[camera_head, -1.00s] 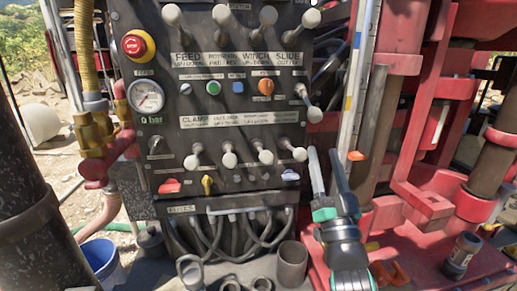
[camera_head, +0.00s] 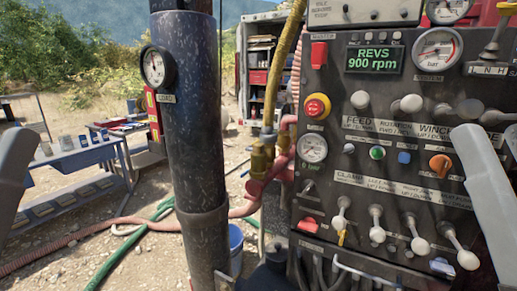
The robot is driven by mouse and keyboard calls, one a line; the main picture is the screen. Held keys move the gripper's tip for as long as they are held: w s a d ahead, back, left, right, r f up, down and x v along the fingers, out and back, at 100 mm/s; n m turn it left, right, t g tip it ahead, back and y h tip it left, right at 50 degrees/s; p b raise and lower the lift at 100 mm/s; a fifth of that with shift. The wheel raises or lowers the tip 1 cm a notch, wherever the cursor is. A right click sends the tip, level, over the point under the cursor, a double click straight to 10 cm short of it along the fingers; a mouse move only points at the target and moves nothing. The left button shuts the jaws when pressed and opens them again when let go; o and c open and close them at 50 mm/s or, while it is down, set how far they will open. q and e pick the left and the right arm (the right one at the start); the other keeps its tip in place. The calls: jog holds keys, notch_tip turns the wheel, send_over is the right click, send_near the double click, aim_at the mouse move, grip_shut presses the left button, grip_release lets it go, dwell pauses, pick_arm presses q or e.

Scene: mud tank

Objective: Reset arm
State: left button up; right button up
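Neither of my grippers shows in the head view. A plain grey arm link of mine stands at the left edge and another at the right edge, in front of the control panel (camera_head: 330,200). The panel is dark, with several white-knobbed levers, a red emergency stop button (camera_head: 317,106) on a yellow ring, and a green display (camera_head: 375,60) reading REVS 900 rpm. The right link hides part of the panel's right side. No finger is seen touching a lever.
A thick dark pillar (camera_head: 192,130) with a gauge (camera_head: 154,67) stands left of the panel. A blue workbench (camera_head: 75,160) with small items is behind at left. Hoses (camera_head: 130,250) lie on the gravel. A blue bucket (camera_head: 236,245) stands behind the pillar.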

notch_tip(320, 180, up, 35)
jog(key=p, duration=3.2)
